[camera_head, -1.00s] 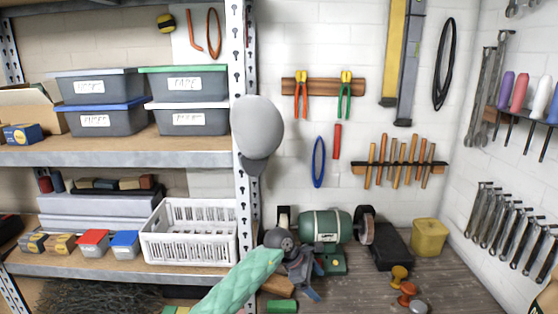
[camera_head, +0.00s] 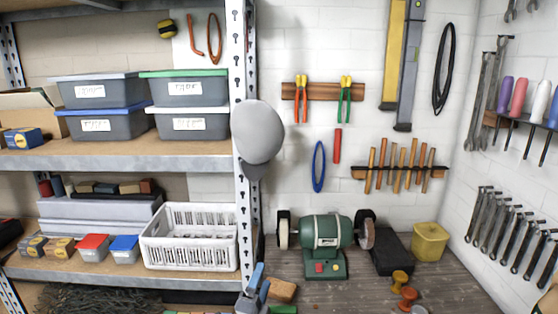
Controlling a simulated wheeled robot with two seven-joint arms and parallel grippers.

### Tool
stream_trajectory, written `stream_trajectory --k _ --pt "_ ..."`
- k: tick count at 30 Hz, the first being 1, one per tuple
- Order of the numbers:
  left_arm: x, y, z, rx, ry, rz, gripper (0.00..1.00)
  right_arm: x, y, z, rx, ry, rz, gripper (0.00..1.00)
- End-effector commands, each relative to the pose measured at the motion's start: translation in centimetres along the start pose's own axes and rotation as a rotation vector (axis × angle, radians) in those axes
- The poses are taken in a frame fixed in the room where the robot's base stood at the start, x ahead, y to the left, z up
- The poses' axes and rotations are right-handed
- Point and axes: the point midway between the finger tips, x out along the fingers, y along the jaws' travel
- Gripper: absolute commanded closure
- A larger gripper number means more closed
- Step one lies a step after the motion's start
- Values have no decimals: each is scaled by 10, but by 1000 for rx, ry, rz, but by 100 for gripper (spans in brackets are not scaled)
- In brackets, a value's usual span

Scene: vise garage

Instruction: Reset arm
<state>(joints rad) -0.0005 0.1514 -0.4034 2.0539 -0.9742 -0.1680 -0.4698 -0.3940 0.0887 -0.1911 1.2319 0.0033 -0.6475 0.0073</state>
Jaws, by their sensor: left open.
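My right gripper is not in view.
A green bench grinder (camera_head: 326,232) stands on the workbench (camera_head: 350,284), with a yellow container (camera_head: 430,242) to its right. Orange knobs (camera_head: 408,296) lie near the front. A metal shelf post (camera_head: 246,210) and a white basket (camera_head: 190,236) are on the left.

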Motion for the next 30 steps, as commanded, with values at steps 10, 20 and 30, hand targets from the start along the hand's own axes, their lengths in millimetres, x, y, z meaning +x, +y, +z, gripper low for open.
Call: stream_trajectory --k 10,20,30 --pt "-150 64 91 -596 -580 382 22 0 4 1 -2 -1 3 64" --pt "-314 98 92 -996 -1042 757 22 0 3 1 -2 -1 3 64" --pt "-399 91 70 -1143 -1265 970 22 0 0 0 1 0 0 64"
